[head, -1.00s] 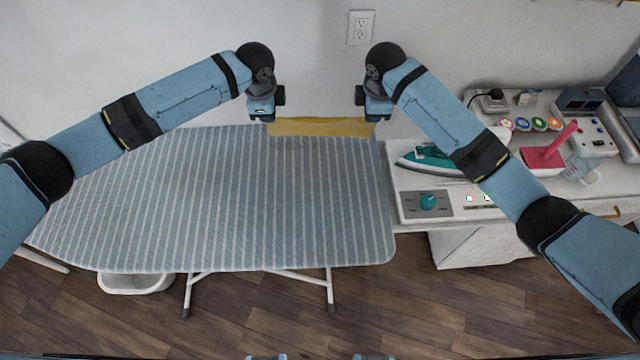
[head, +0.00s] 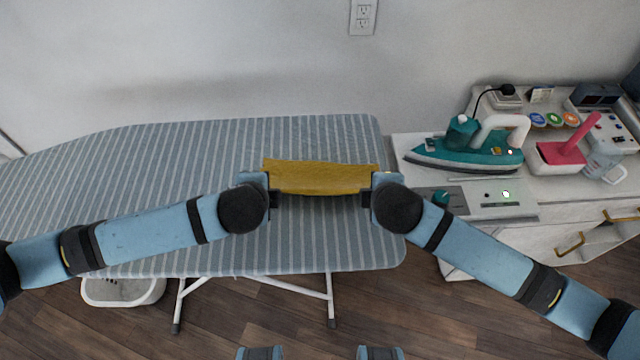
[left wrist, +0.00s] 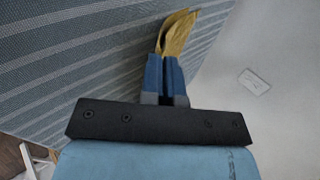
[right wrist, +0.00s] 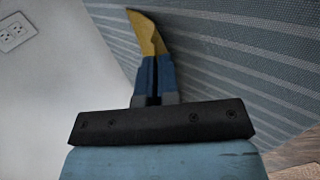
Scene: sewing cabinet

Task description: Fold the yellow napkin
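The yellow napkin (head: 320,178) is stretched between my two grippers over the striped ironing board. A shadow shows on the board below its front edge, and the height of the gap is hard to tell. My left gripper (head: 266,184) is shut on the napkin's left end; the cloth (left wrist: 177,32) sticks out past its fingertips (left wrist: 165,62) in the left wrist view. My right gripper (head: 374,184) is shut on the right end; the cloth (right wrist: 147,32) shows beyond its fingertips (right wrist: 153,62) in the right wrist view.
The ironing board (head: 140,165) is otherwise bare. A cabinet (head: 400,148) at right carries a teal iron (head: 465,150), thread spools (head: 555,119) and a pink-red holder (head: 562,152). A white basket (head: 122,290) stands on the floor. The wall is behind.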

